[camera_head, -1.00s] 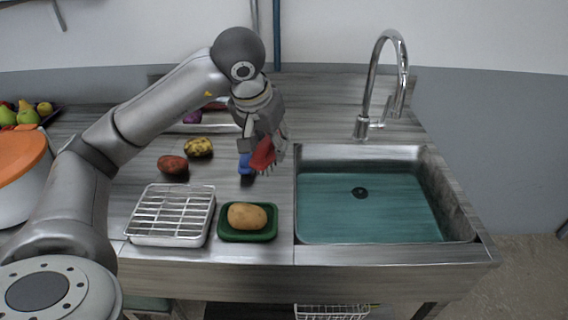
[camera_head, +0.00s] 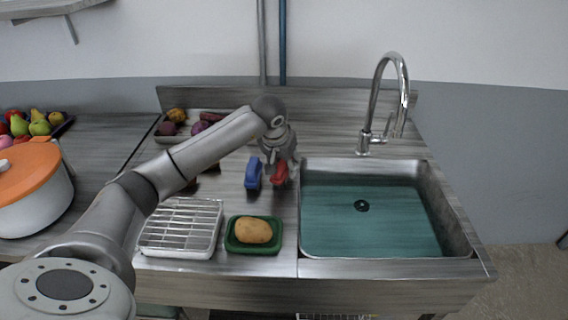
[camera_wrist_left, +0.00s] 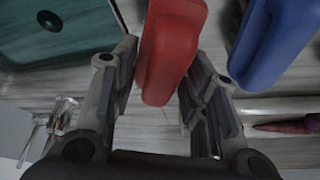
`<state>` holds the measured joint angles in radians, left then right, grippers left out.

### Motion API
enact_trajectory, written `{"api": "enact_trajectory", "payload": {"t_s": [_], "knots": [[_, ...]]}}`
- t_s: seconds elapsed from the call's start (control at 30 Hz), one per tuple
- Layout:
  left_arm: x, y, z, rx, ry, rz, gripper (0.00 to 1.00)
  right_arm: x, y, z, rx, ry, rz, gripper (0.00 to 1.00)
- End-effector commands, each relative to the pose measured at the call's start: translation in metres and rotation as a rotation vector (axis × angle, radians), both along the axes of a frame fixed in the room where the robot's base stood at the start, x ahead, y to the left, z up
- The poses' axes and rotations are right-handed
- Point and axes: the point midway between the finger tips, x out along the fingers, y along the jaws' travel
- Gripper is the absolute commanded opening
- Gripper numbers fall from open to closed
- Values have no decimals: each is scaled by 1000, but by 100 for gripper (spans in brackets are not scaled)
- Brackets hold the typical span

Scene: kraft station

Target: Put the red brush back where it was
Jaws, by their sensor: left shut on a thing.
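The red brush (camera_head: 279,174) is in my left gripper (camera_head: 279,160), beside the sink's left edge. In the left wrist view the red brush (camera_wrist_left: 170,48) sits between the two fingers of the left gripper (camera_wrist_left: 160,85). The blue brush (camera_head: 253,173) stands just left of the red one, apart from it; it also shows in the left wrist view (camera_wrist_left: 272,40). Whether the red brush touches the counter is hard to tell. My right gripper is not in view.
The sink (camera_head: 372,212) with a tall faucet (camera_head: 385,95) is to the right. A green tray (camera_head: 253,249) with a potato (camera_head: 253,230) and a wire rack (camera_head: 182,228) are in front. A vegetable tray (camera_head: 172,139) is behind; an orange-lidded pot (camera_head: 28,172) is at left.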

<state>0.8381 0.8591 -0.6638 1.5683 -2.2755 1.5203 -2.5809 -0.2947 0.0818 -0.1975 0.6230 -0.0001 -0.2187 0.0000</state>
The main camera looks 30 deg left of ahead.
Motion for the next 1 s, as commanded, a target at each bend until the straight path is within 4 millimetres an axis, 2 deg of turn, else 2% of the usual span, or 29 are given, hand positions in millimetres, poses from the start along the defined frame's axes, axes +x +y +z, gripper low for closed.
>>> {"api": "enact_trajectory", "payload": {"t_s": [0.03,0.2,0.5,0.53,0.67,0.7,1.0], "knots": [[0,0,-3,-1,0,1,15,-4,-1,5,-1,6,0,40],[0,0,-11,0,-3,2,15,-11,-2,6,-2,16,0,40],[0,1,-15,1,-3,1,15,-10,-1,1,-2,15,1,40],[0,1,-14,1,-3,1,44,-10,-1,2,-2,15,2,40],[0,0,-14,0,-2,1,60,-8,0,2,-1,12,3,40],[0,1,-14,0,-2,1,63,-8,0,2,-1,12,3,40],[0,0,-12,0,-2,1,63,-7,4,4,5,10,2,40]]}}
